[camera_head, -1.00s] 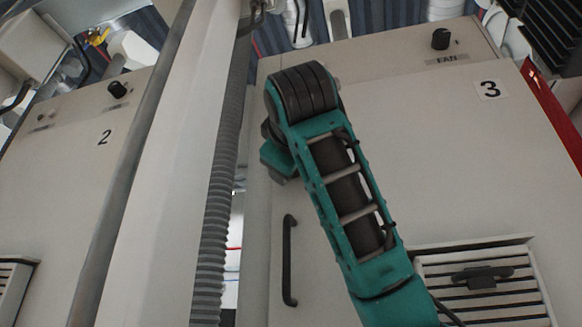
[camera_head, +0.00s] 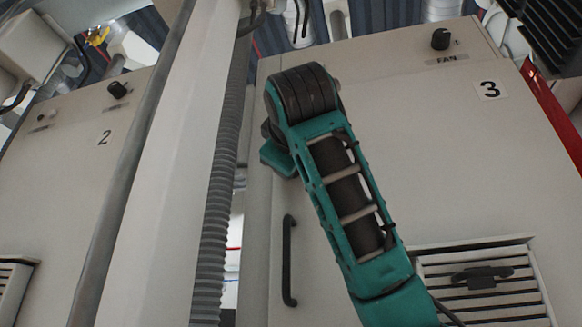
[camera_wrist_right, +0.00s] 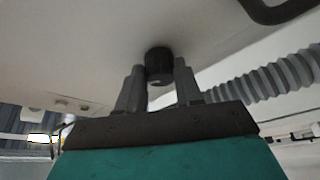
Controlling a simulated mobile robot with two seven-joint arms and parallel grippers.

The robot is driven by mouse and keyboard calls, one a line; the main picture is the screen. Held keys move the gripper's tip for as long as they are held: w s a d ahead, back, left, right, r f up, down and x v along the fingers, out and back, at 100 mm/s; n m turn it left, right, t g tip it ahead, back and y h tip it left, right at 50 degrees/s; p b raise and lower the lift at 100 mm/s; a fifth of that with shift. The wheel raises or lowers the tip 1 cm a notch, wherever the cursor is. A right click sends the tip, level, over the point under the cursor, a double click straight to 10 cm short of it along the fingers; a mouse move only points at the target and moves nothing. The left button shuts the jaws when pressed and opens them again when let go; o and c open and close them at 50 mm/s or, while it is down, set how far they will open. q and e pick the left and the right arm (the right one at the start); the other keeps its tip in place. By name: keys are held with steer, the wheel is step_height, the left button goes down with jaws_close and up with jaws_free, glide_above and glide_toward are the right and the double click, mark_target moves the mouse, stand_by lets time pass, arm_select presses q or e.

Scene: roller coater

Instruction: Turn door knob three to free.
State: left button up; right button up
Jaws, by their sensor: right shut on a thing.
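Cabinet door three (camera_head: 430,150) carries the label 3 (camera_head: 490,89) and fills the right of the head view. The door knob (camera_wrist_right: 159,62) is a short black cylinder on a pale panel in the right wrist view. My right gripper (camera_wrist_right: 160,72) has one finger on each side of the knob and is shut on it. In the head view my arm hides the knob and the right gripper's fingers. My left gripper is in neither view.
A black door handle (camera_head: 289,260) is left of my arm. A FAN knob (camera_head: 441,39) is on the strip above the door. A louvred vent (camera_head: 490,285) is at lower right. A ribbed hose (camera_head: 212,220) runs down to the left; cabinet two (camera_head: 70,170) is beyond.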

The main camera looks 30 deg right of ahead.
steer(key=shift+f, duration=0.1)
steer(key=shift+w+a+f+m+g+h+b, duration=0.1)
steer(key=shift+m+g+h+b, duration=0.3)
steer(key=shift+m+h, duration=1.35)
steer(key=shift+w+a+r+m+g+h+b, duration=0.1)
steer(key=shift+m+g+h+b, duration=0.3)
steer(key=shift+m, duration=2.65)
steer(key=shift+w+a+f+m+g+h+b, duration=0.15)
steer(key=shift+m+g+h, duration=0.75)
steer(key=shift+m, duration=1.5)
steer(key=shift+d+m+h, duration=0.1)
steer(key=shift+m+h, duration=0.25)
steer(key=shift+m, duration=0.05)
steer(key=o, duration=1)
steer(key=shift+o, duration=0.2)
